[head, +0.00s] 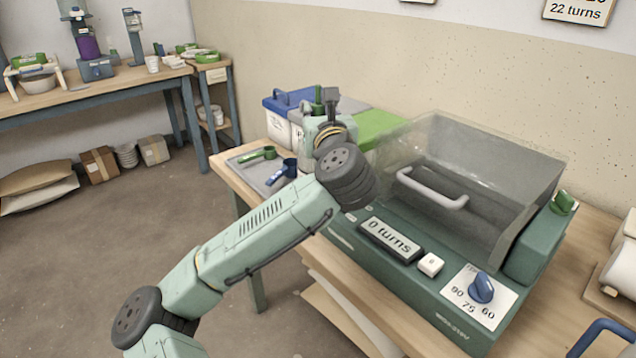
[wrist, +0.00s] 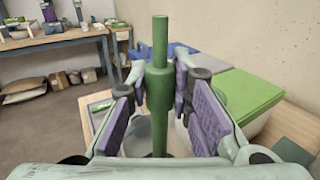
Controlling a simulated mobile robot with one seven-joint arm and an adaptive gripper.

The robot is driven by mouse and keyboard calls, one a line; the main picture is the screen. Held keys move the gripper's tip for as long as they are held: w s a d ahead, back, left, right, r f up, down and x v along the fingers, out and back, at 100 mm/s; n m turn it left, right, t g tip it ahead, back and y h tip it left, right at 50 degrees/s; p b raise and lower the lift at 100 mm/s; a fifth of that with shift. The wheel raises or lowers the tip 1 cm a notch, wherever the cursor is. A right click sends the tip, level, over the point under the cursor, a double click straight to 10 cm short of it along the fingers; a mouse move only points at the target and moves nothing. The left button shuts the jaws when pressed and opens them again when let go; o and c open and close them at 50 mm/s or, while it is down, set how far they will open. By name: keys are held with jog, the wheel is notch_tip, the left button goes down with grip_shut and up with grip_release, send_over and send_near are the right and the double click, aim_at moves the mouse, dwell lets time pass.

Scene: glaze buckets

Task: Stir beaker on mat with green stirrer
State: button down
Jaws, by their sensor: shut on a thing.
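The green stirrer (wrist: 159,95) stands upright between the purple-padded fingers of my gripper (wrist: 158,112) in the wrist view. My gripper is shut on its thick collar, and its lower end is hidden. In the head view my gripper (head: 320,122) is in front of the lidded buckets, with the stirrer's green top (head: 318,98) showing above it. A grey mat (head: 246,165) lies on the bench to the left of my gripper. I cannot make out the beaker in either view; my arm and gripper hide part of that area.
A green scoop (head: 258,155) and a blue scoop (head: 282,172) lie on the mat. Behind are buckets with a blue lid (head: 287,98) and a green lid (head: 380,126). A machine with a clear hood (head: 490,165) and a "0 turns" display (head: 390,238) stands to the right.

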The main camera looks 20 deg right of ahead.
jog(key=shift+r+p, duration=5.45)
jog(key=shift+r, duration=2.85)
jog(key=shift+r, duration=1.9)
